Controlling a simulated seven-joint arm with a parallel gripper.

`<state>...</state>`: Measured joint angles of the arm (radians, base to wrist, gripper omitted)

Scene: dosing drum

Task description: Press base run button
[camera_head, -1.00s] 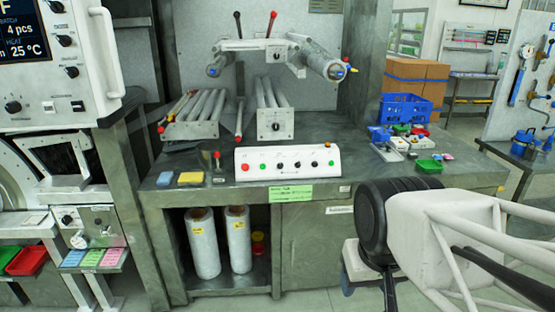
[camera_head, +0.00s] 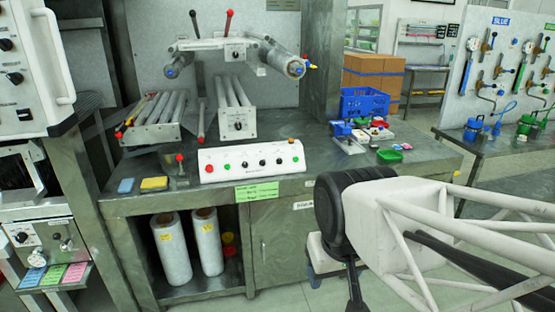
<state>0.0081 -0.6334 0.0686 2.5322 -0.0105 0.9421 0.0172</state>
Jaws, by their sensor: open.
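No button in view has a readable "base run" label, so I cannot tell which one it is. A white control box (camera_head: 252,158) stands at the front of the steel bench, with a red button (camera_head: 209,169), a green button (camera_head: 227,166) and several dark knobs in a row. At the left edge, a white machine panel (camera_head: 38,75) with dark knobs is cut off by the frame. Below it is a smaller grey panel (camera_head: 48,232) with knobs. My white lattice arm with its black round joint reaches in from the right.
The steel bench (camera_head: 300,205) carries rollers (camera_head: 232,95), a red-topped lever (camera_head: 181,170), sponges (camera_head: 154,183) and a blue crate (camera_head: 365,103). Film rolls (camera_head: 207,240) stand on the shelf below. A tool board (camera_head: 510,70) is at the far right. Floor is free in front.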

